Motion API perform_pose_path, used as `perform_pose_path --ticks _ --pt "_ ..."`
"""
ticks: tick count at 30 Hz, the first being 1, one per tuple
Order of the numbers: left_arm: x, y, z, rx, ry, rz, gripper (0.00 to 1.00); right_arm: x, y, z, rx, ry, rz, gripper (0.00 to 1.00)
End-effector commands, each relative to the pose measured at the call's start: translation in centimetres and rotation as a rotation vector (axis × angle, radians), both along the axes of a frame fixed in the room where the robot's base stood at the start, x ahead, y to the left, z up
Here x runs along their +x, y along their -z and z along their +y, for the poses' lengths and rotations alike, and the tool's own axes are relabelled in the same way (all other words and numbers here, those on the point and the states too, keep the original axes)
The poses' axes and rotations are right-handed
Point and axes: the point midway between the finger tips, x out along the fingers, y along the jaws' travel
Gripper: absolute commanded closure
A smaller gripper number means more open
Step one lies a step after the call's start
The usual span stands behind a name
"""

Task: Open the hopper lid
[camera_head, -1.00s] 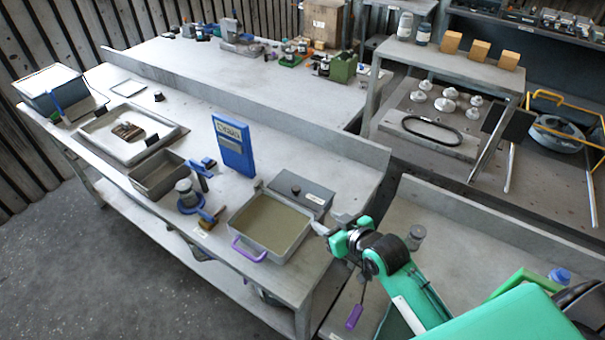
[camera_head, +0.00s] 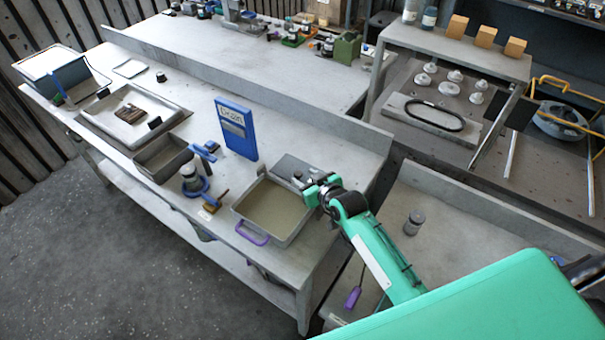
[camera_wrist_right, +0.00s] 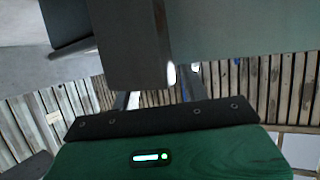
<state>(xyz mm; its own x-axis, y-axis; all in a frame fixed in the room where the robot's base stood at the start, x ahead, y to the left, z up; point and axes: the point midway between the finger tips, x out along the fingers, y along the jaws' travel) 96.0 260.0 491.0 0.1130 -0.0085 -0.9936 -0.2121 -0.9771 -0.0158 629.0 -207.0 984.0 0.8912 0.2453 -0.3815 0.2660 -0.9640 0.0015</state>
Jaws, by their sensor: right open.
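A flat grey box with a closed, flat top, apparently the hopper lid (camera_head: 290,167), sits on the near bench behind an open tray. A small dark knob (camera_head: 297,175) shows on it, close to my gripper. My right gripper (camera_head: 308,189) is open at the front right of this box, over the tray's back corner. I cannot tell whether it touches the lid or the knob. In the right wrist view a dark grey block (camera_wrist_right: 135,45) fills the space ahead of the gripper, too close to identify surely. My left gripper is not in view.
The open tray (camera_head: 240,209) with a purple handle and sandy contents stands in front of the box. A blue panel (camera_head: 236,130) stands upright to the left. A clamp-like blue tool (camera_head: 205,152) lies nearby. A small jar (camera_head: 413,222) stands on the right-hand table.

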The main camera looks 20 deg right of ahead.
Motion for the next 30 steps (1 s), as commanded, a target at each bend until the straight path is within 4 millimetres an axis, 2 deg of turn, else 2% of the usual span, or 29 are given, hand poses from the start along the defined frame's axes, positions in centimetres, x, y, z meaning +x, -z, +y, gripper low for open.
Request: perform_pose_path --ticks 6,17,24,30 --pt "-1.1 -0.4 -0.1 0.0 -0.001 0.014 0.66 1.5 0.6 0.5 0.001 0.0 0.001 0.55" --pt "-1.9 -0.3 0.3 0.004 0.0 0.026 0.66 1.8 0.8 0.5 0.0 0.0 0.001 0.55" --pt "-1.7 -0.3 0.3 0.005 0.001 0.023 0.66 1.8 0.8 0.5 0.0 0.0 0.001 1.0" --pt "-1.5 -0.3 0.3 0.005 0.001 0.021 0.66 1.9 0.8 0.5 0.002 0.0 0.003 1.0"
